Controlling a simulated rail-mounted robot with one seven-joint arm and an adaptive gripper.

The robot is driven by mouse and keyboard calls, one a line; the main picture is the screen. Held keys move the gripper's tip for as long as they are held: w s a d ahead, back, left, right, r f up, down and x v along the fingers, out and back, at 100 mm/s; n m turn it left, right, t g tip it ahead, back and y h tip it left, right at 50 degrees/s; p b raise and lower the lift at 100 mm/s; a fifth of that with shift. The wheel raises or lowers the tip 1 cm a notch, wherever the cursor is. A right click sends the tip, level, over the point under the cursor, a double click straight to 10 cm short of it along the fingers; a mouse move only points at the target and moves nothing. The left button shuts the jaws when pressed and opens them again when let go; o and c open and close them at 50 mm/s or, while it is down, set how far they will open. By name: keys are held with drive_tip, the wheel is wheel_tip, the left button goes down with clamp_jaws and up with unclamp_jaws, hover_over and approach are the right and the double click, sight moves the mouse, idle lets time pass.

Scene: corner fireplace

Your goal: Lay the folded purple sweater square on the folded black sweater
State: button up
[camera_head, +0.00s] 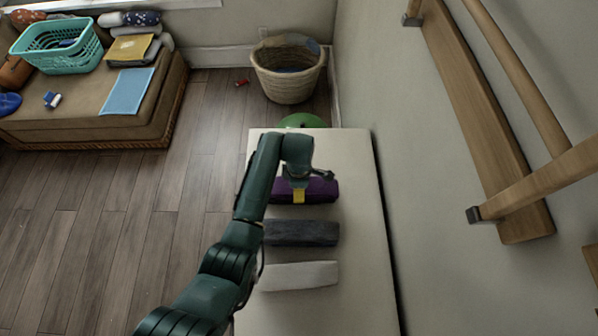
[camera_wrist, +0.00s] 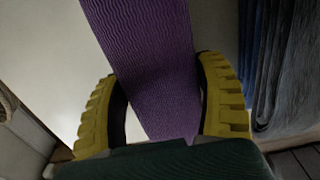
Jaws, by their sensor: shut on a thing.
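The folded purple sweater (camera_head: 325,190) is a long roll-like bundle at the far part of the white table. My gripper (camera_head: 299,195) is shut on the purple sweater from above, near its middle. In the wrist view, the ribbed purple knit (camera_wrist: 150,60) passes between my two yellow fingers. I cannot tell whether it touches the table or hangs just above it. The folded black sweater (camera_head: 301,233) lies flat on the table just nearer than the purple one, roughly parallel to it. A dark ribbed cloth (camera_wrist: 290,70) shows at the right in the wrist view.
A wall runs along the table's right. A wicker basket (camera_head: 288,85) and a green object (camera_head: 303,121) stand behind it. A sofa with a teal basket (camera_head: 58,49) is far left.

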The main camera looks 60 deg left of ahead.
drive_tip(key=o, duration=1.2)
drive_tip(key=shift+o, duration=0.2)
wheel_tip(320, 180, up, 12)
drive_tip(key=shift+r, duration=0.1)
